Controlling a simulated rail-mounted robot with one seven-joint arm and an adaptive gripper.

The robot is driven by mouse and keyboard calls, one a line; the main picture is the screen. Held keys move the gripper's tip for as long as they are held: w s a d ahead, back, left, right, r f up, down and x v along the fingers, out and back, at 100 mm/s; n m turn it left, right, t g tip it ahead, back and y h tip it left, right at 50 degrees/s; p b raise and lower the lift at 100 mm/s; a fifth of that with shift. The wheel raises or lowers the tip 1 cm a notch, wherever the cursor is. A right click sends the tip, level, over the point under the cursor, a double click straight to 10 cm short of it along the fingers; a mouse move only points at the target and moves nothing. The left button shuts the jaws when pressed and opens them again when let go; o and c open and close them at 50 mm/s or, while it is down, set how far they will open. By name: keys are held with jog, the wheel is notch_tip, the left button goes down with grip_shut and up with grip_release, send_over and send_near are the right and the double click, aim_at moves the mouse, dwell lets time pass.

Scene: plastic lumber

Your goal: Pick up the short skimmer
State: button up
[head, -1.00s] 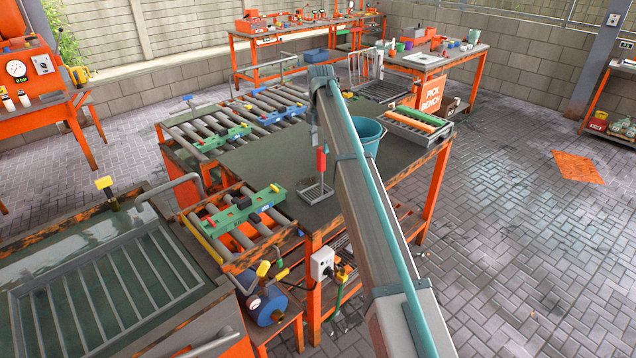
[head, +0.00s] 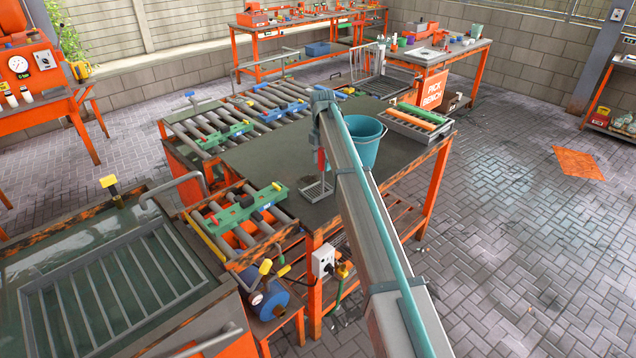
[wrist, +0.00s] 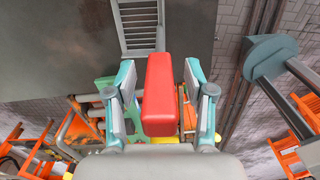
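The skimmer has a grey slotted head (head: 317,191) on the dark worktop and an upright red handle (head: 321,160), partly hidden by my arm in the head view. In the wrist view the red handle (wrist: 158,95) stands between the two fingers of my gripper (wrist: 160,68), and the slotted head (wrist: 138,25) shows beyond it at the top. The fingers are apart, with a gap on each side of the handle, wider on the right. In the head view my gripper is mostly hidden behind my arm.
A teal bucket (head: 365,145) stands on the worktop (head: 270,160) just right of my arm. A tray of coloured bars (head: 418,122) is at the right back corner. Roller conveyors (head: 245,120) with green and blue pieces lie left and behind. The worktop left of the skimmer is clear.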

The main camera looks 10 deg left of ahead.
grip_shut()
jog(key=shift+r, duration=0.1)
dwell(0.4)
